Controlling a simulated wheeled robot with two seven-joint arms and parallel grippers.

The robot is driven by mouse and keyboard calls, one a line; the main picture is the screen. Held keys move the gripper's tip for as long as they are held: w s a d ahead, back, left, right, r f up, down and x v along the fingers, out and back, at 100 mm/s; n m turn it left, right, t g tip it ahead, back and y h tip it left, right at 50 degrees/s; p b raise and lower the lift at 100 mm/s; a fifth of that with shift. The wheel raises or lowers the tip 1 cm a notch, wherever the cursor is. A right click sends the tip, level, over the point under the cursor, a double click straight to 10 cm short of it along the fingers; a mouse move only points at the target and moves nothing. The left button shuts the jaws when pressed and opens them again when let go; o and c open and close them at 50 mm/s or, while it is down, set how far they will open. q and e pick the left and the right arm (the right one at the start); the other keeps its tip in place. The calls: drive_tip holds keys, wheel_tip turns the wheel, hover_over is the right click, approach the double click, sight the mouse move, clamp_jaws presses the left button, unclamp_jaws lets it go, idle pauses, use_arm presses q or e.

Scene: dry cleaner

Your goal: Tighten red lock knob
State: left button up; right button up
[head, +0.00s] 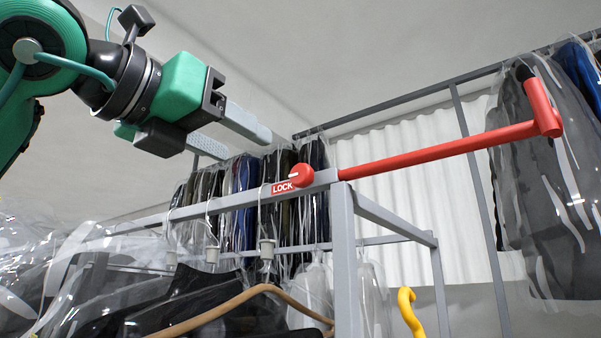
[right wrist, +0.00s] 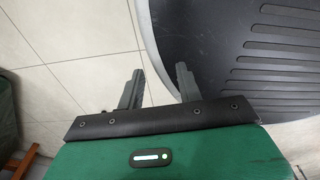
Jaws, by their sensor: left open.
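The red lock knob (head: 302,175) sits on the grey rail near the top of the rack post in the head view. A red LOCK label (head: 283,188) is just left of it. A long red bar (head: 430,152) runs right from near the knob and ends in a bent handle with a black tip. My left gripper (head: 243,143) is open and empty, above and left of the knob, apart from it. My right gripper (right wrist: 160,74) shows in the right wrist view with its fingers apart and nothing between them, over the floor.
The grey rack post (head: 344,260) stands under the knob. Bagged garments (head: 250,185) hang behind, and more hang at the right (head: 550,190). A wooden hanger (head: 235,303) and a yellow hook (head: 409,312) are below. A dark ribbed surface (right wrist: 255,50) lies beside my right gripper.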

sight(298, 175)
use_arm(q)
drive_tip(key=p+x, duration=0.3)
drive_tip(key=x, duration=0.7)
drive_tip(key=shift+w+d+r+p, duration=0.1)
drive_tip(key=shift+w+d+p, duration=0.15)
drive_tip(key=shift+p, duration=0.1)
drive_tip(key=shift+w+d, duration=0.2)
drive_tip(key=shift+w, duration=0.1)
drive_tip(key=shift+w+d, duration=0.25)
drive_tip(key=shift+w, duration=0.2)
use_arm(e)
drive_tip(key=r, duration=0.2)
drive_tip(key=s+d+r, duration=0.1)
drive_tip(key=r, duration=0.1)
drive_tip(key=shift+r, duration=0.1)
use_arm(q)
drive_tip(key=c, duration=0.9)
use_arm(e)
drive_tip(key=shift+s+a, duration=0.1)
drive_tip(key=shift+a, duration=0.3)
